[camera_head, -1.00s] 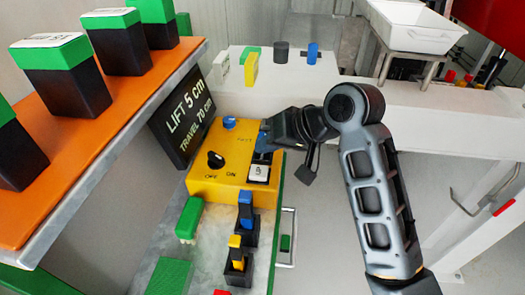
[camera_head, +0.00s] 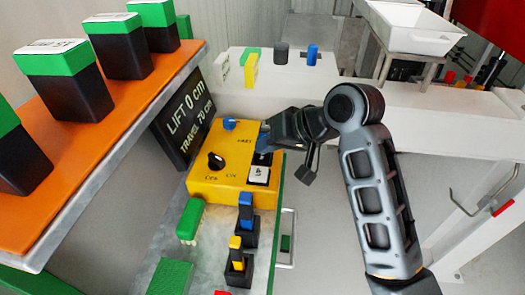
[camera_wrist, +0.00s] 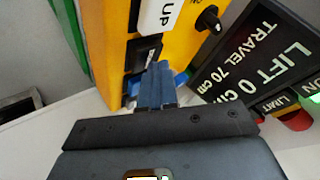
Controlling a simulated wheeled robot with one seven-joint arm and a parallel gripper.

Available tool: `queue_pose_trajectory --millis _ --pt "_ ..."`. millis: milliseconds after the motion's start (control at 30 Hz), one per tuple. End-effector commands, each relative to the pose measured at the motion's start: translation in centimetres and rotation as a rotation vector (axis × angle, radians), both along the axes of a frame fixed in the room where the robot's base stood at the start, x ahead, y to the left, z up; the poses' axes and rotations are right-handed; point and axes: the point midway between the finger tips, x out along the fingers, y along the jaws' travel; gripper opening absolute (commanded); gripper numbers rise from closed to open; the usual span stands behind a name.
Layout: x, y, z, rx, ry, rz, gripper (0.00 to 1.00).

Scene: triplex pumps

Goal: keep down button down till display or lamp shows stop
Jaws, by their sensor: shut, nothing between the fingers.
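The yellow control box (camera_head: 222,178) stands on the bench with a black OFF/ON knob (camera_head: 215,161) and a white UP button (camera_head: 258,174). A dark button (camera_wrist: 143,53) sits beside UP in the wrist view, partly hidden by my fingers. My gripper (camera_head: 264,142) is shut and empty. Its blue fingertips (camera_wrist: 158,72) are at the dark button and appear to touch it; how far it is pressed I cannot tell. The black display (camera_head: 186,122) reads LIFT 0 cm, TRAVEL 70 cm.
An orange shelf (camera_head: 110,121) with several green-topped black boxes stands at the left. A white tray (camera_head: 412,30) stands at the back right.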

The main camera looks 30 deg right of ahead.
Motion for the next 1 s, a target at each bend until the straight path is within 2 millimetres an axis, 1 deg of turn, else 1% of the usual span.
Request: queue_pose_trajectory --millis 33,267,700,767,1000 --pt "0.0 0.0 0.5 0.000 0.002 -0.001 0.00" --pt "0.0 0.0 1.5 0.000 0.001 -0.001 0.00" --pt "0.0 0.0 1.7 0.000 0.000 0.000 0.00" --pt "0.0 0.0 2.0 0.000 0.000 0.000 0.00" --pt "0.0 0.0 4.1 0.000 0.000 0.000 0.00"
